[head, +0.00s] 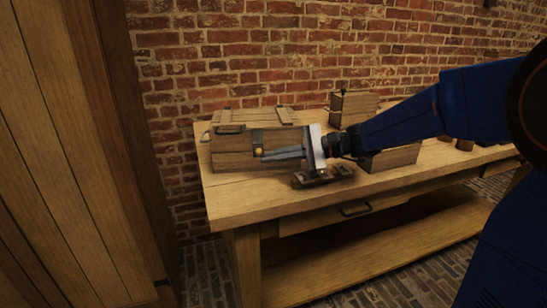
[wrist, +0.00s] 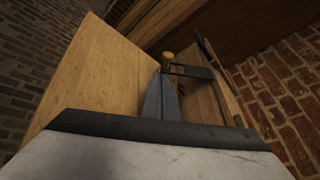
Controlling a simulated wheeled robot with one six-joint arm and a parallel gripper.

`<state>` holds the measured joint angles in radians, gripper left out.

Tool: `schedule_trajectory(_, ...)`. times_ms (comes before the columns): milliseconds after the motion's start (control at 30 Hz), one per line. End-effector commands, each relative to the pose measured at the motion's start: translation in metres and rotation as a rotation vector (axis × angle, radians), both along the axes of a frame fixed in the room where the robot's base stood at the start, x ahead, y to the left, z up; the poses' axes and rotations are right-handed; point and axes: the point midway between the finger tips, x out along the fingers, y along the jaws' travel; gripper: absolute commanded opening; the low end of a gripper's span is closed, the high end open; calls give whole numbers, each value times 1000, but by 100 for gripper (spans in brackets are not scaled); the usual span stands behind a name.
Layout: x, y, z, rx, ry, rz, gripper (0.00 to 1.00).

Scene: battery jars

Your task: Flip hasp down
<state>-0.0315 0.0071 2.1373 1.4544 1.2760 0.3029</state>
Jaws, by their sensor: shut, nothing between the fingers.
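A wooden chest (head: 232,160) with a closed-looking lid stands on the workbench. On its front is the dark metal hasp (head: 257,136), with a round brass knob (head: 259,151) at it. My gripper (head: 268,156) reaches in from the right, its grey fingers together and empty, tips close beside the knob and hasp. In the wrist view my gripper's fingers (wrist: 162,88) point at the brass knob (wrist: 168,59), and the dark hasp (wrist: 192,71) extends to the right of it. I cannot tell whether the tips touch the hasp, or how far down it lies.
The workbench (head: 240,205) has a drawer and a low shelf. A dark wooden piece (head: 322,177) lies below my gripper near the front edge. A wooden box (head: 352,106) stands behind, and another (head: 393,158) to the right. A brick wall (head: 250,60) closes the back.

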Motion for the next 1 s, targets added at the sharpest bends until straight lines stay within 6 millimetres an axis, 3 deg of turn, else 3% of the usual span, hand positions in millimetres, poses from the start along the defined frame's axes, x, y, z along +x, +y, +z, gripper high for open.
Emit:
schedule_trajectory(367,-5,0,5,-5,81,0,0)
schedule_trajectory(1000,-23,-2,45,-41,623,1,0)
